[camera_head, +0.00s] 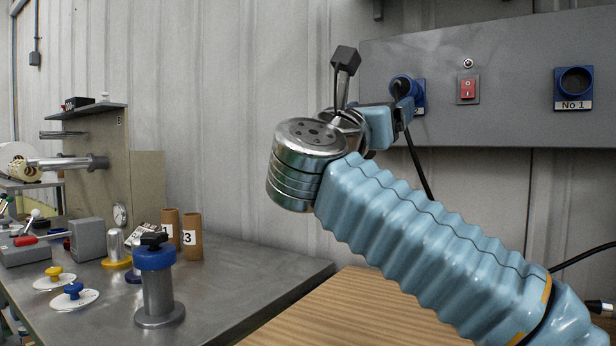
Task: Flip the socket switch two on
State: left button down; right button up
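A red rocker switch (468,89) in a grey plate is on the grey wall panel (500,58), with a small round lamp (468,63) above it. A blue socket (418,92) is left of the switch, partly behind my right gripper; its label is hidden. Another blue socket (574,89), labelled "No 1", is to the right and looks empty. My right gripper (406,112) is in front of the left socket, left of and apart from the switch. Its fingers overlap a dark piece there, and I cannot tell whether they hold it. My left gripper is out of view.
A black cable (416,160) hangs below my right gripper. A grey metal table (230,285) at left holds brown tubes (192,236), a blue-topped metal post (155,285) and other small parts. A wooden tabletop (345,310) lies below my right arm. A cable plug (600,307) is at lower right.

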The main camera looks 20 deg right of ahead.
aim_at(468, 87)
jog(key=k+j, duration=0.7)
jog(key=k, duration=0.2)
